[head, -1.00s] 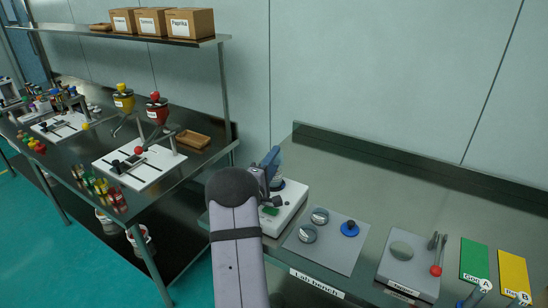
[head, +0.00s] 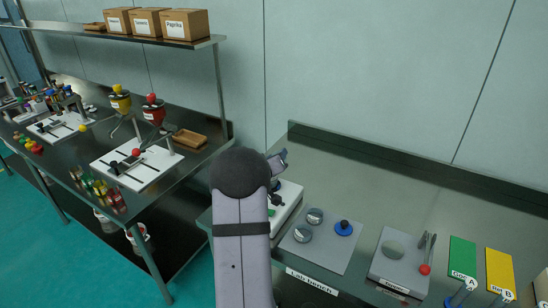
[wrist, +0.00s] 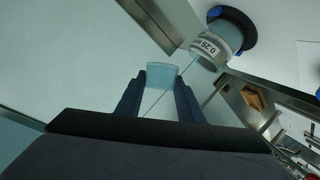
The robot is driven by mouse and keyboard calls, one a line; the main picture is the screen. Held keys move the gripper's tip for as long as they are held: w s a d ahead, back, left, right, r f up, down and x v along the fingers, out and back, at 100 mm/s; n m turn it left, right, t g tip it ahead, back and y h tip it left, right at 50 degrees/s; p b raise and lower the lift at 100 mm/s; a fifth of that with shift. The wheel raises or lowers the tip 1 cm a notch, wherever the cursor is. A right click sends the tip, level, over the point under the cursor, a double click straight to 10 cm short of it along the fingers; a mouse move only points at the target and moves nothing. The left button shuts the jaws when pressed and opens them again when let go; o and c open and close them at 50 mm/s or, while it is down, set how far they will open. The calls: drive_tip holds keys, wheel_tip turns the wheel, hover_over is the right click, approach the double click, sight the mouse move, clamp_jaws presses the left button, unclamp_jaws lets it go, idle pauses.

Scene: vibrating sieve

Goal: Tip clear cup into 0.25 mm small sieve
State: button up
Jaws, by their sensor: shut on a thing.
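In the wrist view my gripper (wrist: 160,95) is shut on the clear cup (wrist: 161,76), a pale bluish see-through cup held between the fingertips. Its contents cannot be made out. The small sieve (wrist: 208,48), a clear ring labelled 0.25, shows to the right of the cup in the wrist view, close to it but apart in the picture. In the head view my gripper (head: 277,161) is tilted above the white sieve machine (head: 290,196). My arm hides much of the machine and the sieve there.
A grey mat (head: 325,258) on the bench holds two round metal pieces (head: 308,225) and a blue piece with a black knob (head: 344,228). A scale (head: 403,268) with tools stands further right, beside green (head: 462,258) and yellow (head: 500,268) cards. The bench behind is clear.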

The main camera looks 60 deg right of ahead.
wheel_tip(320, 180, up, 2)
drive_tip(key=m+t+y+b, duration=0.1)
drive_tip(key=m+b, duration=0.2)
drive_tip(key=shift+d, duration=0.1)
drive_tip(key=m+t+b, duration=0.1)
drive_tip(key=b, duration=0.2)
drive_tip(key=shift+s+r+y, duration=0.1)
drive_tip(key=shift+r+y, duration=0.25)
drive_tip(key=shift+y, duration=0.05)
drive_tip(key=shift+r+m+b, duration=0.35)
drive_tip(key=shift+m+b, duration=0.05)
drive_tip(key=shift+b, duration=0.6)
drive_tip(key=shift+w+t+p, duration=0.2)
drive_tip(key=shift+t+p, duration=0.1)
drive_tip(key=shift+p, duration=0.1)
